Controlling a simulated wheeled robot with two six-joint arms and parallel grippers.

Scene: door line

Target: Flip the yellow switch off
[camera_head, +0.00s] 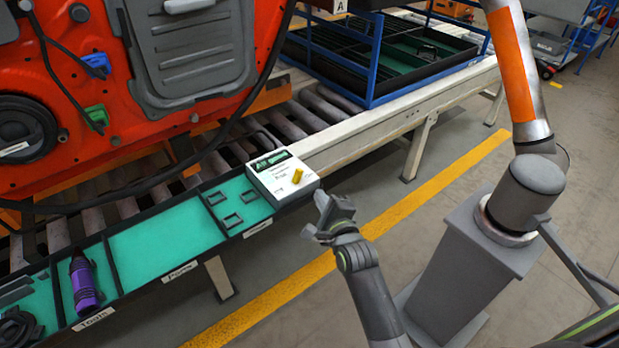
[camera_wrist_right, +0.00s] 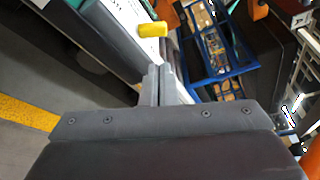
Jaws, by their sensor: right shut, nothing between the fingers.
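The yellow switch (camera_head: 297,176) sticks out of the white box (camera_head: 276,186), near the box's right side. The box has a dark green display and printed lettering, and sits at the right end of the teal tray. My right gripper (camera_head: 318,214) is shut and empty, just right of and in front of the box, apart from the switch. In the right wrist view the yellow switch (camera_wrist_right: 152,30) is just beyond the tips of my closed fingers (camera_wrist_right: 157,70). My left gripper does not show in either view.
A teal tray (camera_head: 150,245) with a purple tool (camera_head: 84,283) runs along the roller conveyor. An orange-red door panel (camera_head: 90,130) stands behind it at the left. A blue-framed rack (camera_head: 375,60) is at the back.

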